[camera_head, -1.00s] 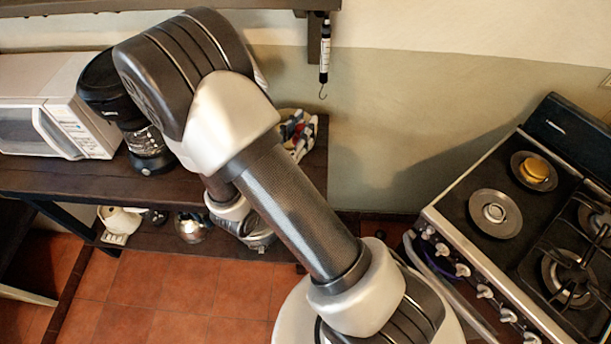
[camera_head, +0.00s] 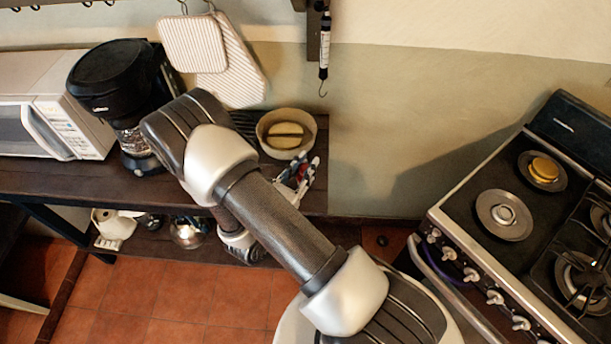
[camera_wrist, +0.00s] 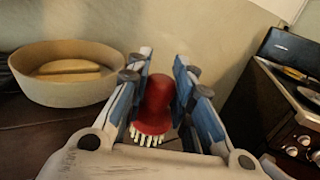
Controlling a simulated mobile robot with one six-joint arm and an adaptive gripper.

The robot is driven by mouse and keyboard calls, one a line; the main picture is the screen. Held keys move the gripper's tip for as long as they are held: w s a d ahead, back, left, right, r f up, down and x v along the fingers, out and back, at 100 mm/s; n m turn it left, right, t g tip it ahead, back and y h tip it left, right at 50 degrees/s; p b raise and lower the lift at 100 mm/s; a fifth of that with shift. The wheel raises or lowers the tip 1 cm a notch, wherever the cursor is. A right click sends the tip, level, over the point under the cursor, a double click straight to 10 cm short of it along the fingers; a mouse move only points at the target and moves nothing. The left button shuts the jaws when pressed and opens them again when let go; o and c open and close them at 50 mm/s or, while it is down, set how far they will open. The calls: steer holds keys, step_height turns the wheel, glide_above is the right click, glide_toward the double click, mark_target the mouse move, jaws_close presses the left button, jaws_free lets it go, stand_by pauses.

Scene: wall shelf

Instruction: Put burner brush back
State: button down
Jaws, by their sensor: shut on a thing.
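The burner brush (camera_wrist: 155,103) has a rounded red handle and white bristles. In the wrist view it sits between the blue-and-grey fingers of my gripper (camera_wrist: 161,68), which is shut on it. The bristles point toward the palm side, low in the picture. In the head view my gripper (camera_head: 305,164) is at the right end of the dark wooden counter (camera_head: 75,182), in front of a round bowl. Only a bit of red shows between the fingers there. I cannot tell whether the brush touches the counter.
The tan bowl (camera_wrist: 60,92) holds a flat yellowish piece and stands left of my gripper in the wrist view. A coffee maker (camera_head: 118,85) and microwave (camera_head: 55,115) stand further left. Pot holders (camera_head: 230,75) hang behind. The stove (camera_head: 470,190) is at the right.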

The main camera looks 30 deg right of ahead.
steer(key=shift+f+b, duration=0.45)
steer(key=shift+f, duration=1.25)
steer(key=shift+f, duration=0.2)
steer(key=c, duration=1.3)
jaws_free()
steer(key=shift+c, duration=0.2)
